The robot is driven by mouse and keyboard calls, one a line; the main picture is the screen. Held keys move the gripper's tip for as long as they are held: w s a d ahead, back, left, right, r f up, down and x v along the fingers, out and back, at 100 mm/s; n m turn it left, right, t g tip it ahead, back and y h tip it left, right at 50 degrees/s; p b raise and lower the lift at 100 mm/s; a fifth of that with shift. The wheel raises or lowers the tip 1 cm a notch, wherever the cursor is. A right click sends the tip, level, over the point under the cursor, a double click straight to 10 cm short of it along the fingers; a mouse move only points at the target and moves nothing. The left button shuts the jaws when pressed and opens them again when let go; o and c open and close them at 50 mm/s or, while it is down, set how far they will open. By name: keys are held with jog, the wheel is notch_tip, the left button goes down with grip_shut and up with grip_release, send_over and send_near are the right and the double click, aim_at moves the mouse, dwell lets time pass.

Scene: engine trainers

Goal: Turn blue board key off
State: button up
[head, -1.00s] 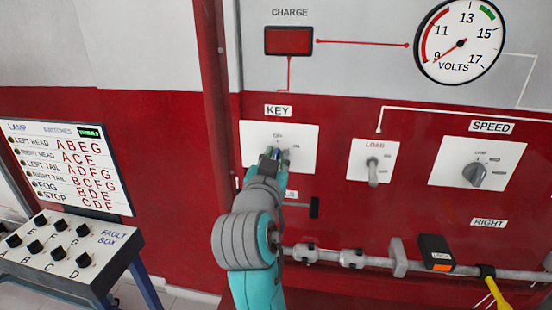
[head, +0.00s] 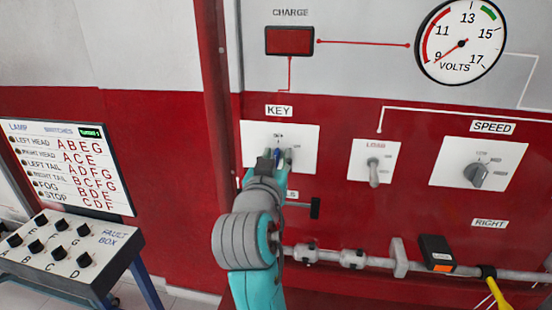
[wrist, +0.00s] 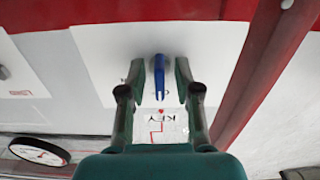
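The blue key (head: 277,154) stands out from the white key plate (head: 308,134) under the KEY label on the red panel. In the wrist view the blue key (wrist: 159,76) points along the gap between my fingers. My gripper (head: 276,162) is at the key, with one finger on each side. In the wrist view my gripper (wrist: 160,82) is open, and a gap shows between the key and each finger. My gripper and wrist hide the lower part of the key plate in the head view.
A red charge lamp (head: 289,41) and a volts gauge (head: 460,41) are above. A load toggle (head: 374,172) and a speed knob (head: 477,175) are to the right. A grey pipe (head: 330,256) runs below. A fault box (head: 70,245) stands at the left.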

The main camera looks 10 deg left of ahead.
jog(key=s, duration=1.2)
jog(key=shift+a, duration=0.2)
jog(key=d+f+n+y, duration=0.15)
jog(key=d+f, duration=0.25)
jog(key=f, duration=0.4)
jog(key=d+f+n, duration=0.2)
jog(key=d+f, duration=0.1)
jog(key=f, duration=0.5)
jog(key=s+d+f+n+g+y, duration=0.1)
jog(key=s+d+f, duration=0.35)
jog(key=f, duration=0.25)
jog(key=s+d+f+n+g, duration=0.1)
jog(key=s+d+f, duration=0.35)
jog(key=f, duration=0.25)
jog(key=s+d+f+m, duration=0.1)
jog(key=s+d+f, duration=0.2)
jog(key=s, duration=0.4)
jog(key=s+d+f+m, duration=0.1)
jog(key=s+d+f, duration=0.25)
jog(key=s, duration=0.45)
jog(key=s+d+r+m+h, duration=0.1)
jog(key=s+d, duration=0.1)
jog(key=s, duration=0.5)
jog(key=s+d+r+m+g+h, duration=0.1)
jog(key=s+d+m, duration=0.1)
jog(key=s, duration=0.5)
jog(key=shift+s+d+r, duration=0.25)
jog(key=shift+s+r, duration=0.05)
jog(key=shift+r, duration=0.1)
